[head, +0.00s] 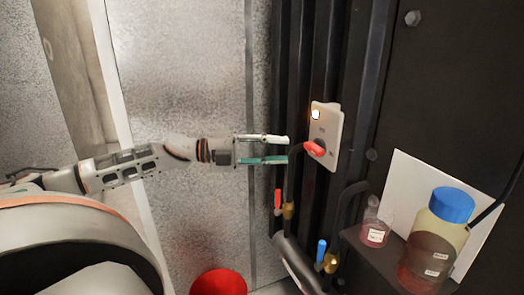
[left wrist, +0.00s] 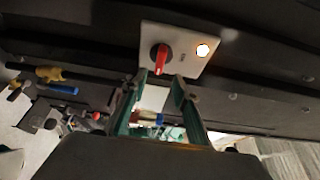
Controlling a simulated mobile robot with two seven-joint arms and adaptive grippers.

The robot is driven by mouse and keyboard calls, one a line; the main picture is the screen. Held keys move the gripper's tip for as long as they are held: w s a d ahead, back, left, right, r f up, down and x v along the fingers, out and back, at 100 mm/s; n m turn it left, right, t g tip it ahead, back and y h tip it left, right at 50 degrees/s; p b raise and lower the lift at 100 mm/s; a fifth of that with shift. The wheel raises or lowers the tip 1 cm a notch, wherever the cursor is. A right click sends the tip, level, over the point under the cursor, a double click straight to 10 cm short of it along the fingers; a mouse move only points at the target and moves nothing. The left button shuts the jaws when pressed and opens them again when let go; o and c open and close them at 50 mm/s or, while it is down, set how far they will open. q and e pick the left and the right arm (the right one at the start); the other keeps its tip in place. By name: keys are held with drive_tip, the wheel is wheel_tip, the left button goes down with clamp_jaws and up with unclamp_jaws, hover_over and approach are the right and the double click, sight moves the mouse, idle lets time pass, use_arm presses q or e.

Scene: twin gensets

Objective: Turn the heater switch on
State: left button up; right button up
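The heater switch is a pale plate (head: 330,122) on the dark ribbed panel, with a red rotary knob (head: 316,149) and a glowing round lamp (head: 315,114). The plate (left wrist: 188,70), the knob (left wrist: 160,58) and the lamp (left wrist: 203,50) also show in the left wrist view. There the knob's grip stands roughly upright in the picture. My left gripper (head: 287,150) is open and empty, its fingers pointing at the knob, with a gap before it in the head view. In the left wrist view its green-padded fingertips (left wrist: 158,80) lie just below the knob. My right gripper is not in view.
A red-handled valve (head: 277,200) and a blue-handled valve (head: 321,250) sit on pipes below the switch. A small flask (head: 374,232) and a blue-capped bottle (head: 435,240) stand on a shelf at right. A red bucket (head: 219,283) is at the bottom.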

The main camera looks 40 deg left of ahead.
use_arm(q)
drive_tip(key=v, duration=0.3)
drive_tip(key=shift+s+a, duration=0.25)
drive_tip(key=shift+a, duration=0.05)
idle(0.4)
drive_tip(key=s+a+f+n+t+y, duration=0.15)
drive_tip(key=f+n+y, duration=0.45)
drive_tip(key=f, duration=0.8)
drive_tip(key=s+f+n+t+y, duration=0.25)
drive_tip(key=f+n, duration=0.65)
drive_tip(key=f, duration=0.6)
drive_tip(key=s+d+f+n+g+y, duration=0.3)
drive_tip(key=s+d+f+n, duration=0.25)
drive_tip(key=d+f, duration=0.55)
drive_tip(key=s+d+f+n+g, duration=0.1)
drive_tip(key=s+d+f, duration=0.2)
drive_tip(key=d, duration=0.5)
drive_tip(key=s+d+f+n+g+h, duration=0.1)
drive_tip(key=s+d+f+g, duration=0.1)
drive_tip(key=d+f, duration=0.3)
drive_tip(key=s+d, duration=0.1)
drive_tip(key=d, duration=0.2)
